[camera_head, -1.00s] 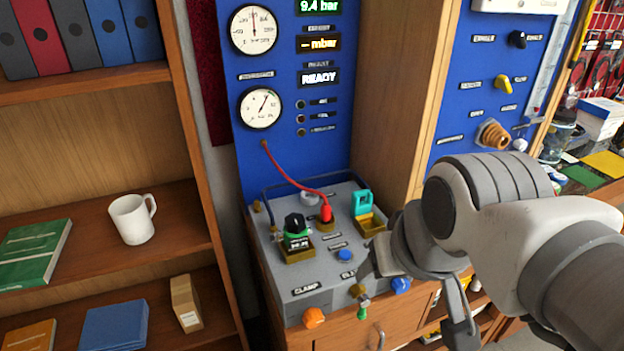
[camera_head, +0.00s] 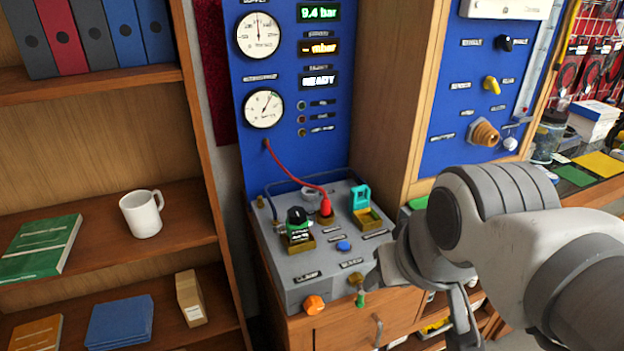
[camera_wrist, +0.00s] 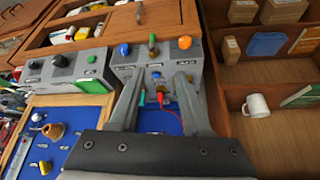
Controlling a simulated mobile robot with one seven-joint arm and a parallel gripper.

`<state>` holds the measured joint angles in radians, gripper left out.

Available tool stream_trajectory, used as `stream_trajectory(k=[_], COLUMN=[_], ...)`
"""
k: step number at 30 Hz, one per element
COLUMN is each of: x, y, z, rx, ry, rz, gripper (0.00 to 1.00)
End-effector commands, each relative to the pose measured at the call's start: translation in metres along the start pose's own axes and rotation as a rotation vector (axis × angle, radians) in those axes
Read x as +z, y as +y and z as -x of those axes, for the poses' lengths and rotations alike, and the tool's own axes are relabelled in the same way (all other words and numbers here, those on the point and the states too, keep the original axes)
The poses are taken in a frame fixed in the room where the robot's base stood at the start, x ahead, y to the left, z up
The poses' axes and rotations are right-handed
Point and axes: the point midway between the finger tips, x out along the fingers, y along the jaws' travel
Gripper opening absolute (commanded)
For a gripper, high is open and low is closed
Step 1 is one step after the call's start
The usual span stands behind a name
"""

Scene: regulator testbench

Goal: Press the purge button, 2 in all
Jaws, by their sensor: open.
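The grey console (camera_head: 325,275) stands below a blue gauge panel. A small blue button (camera_head: 343,246) sits on its top; it also shows in the wrist view (camera_wrist: 157,74). The labels are too small to read, so I cannot tell which control is marked purge. The console front carries an orange knob (camera_head: 314,305), a brass-and-green valve (camera_head: 360,297) and a blue knob (camera_wrist: 124,50), which my arm hides in the head view. My gripper (camera_wrist: 158,77) is open and empty, its fingers over the console, apart from the button as far as I can tell.
A red plug with cable (camera_head: 325,207), a black-and-green knob (camera_head: 298,222) and a teal raised cover (camera_head: 360,198) crowd the console top. A wooden side wall (camera_head: 385,90) stands right of the panel. A shelf with a white mug (camera_head: 142,213) is left. The display reads READY (camera_head: 318,81).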

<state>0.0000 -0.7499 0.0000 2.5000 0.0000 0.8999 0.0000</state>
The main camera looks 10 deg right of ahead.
Motion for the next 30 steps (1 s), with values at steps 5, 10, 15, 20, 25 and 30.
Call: stream_trajectory(k=[5, 10, 15, 20, 25, 30], x=[0.0, 0.0, 0.0, 0.0, 0.0, 0.0], y=[0.0, 0.0, 0.0, 0.0, 0.0, 0.0], z=[0.0, 0.0, 0.0, 0.0, 0.0, 0.0], rx=[0.0, 0.0, 0.0, 0.0, 0.0, 0.0], ry=[0.0, 0.0, 0.0, 0.0, 0.0, 0.0], rz=[0.0, 0.0, 0.0, 0.0, 0.0, 0.0], gripper=[0.14, 0.0, 0.0, 0.0, 0.0, 0.0])
